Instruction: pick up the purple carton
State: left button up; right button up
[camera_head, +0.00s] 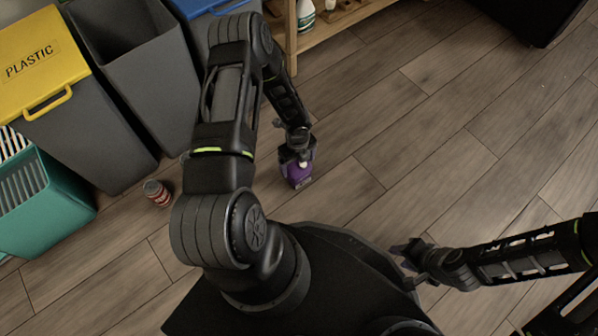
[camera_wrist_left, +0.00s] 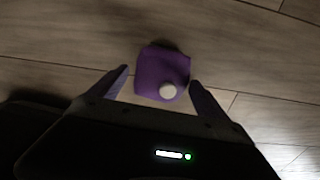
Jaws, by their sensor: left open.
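The purple carton (camera_head: 297,178) stands on the wooden floor in the head view, partly hidden by my left gripper (camera_head: 298,160) above it. In the left wrist view the carton (camera_wrist_left: 162,72) shows from above with its round white cap. The two fingers of my left gripper (camera_wrist_left: 160,84) are spread apart, one on each side of the carton's near part. I cannot tell whether the fingers touch it. My right gripper (camera_head: 402,252) is at the right of the head view, away from the carton, and its jaws are not clear.
A red can (camera_head: 157,192) lies on the floor at the left. A teal crate (camera_head: 45,205) and grey bins, one with a yellow PLASTIC lid (camera_head: 40,65), stand at the left. A wooden shelf (camera_head: 335,25) is at the back. The floor to the right is clear.

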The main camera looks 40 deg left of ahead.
pick_arm(q)
jog(key=shift+f+b, duration=0.5)
jog(key=shift+f, duration=0.75)
jog(key=shift+f, duration=0.1)
notch_tip(320, 180, down, 4)
jog(key=b, duration=0.2)
jog(key=shift+w+f+b, duration=0.1)
jog(key=shift+f+b, duration=0.05)
jog(key=shift+b, duration=0.25)
jog(key=shift+f, duration=0.4)
jog(key=c, duration=1.4)
jog(key=shift+c, duration=0.2)
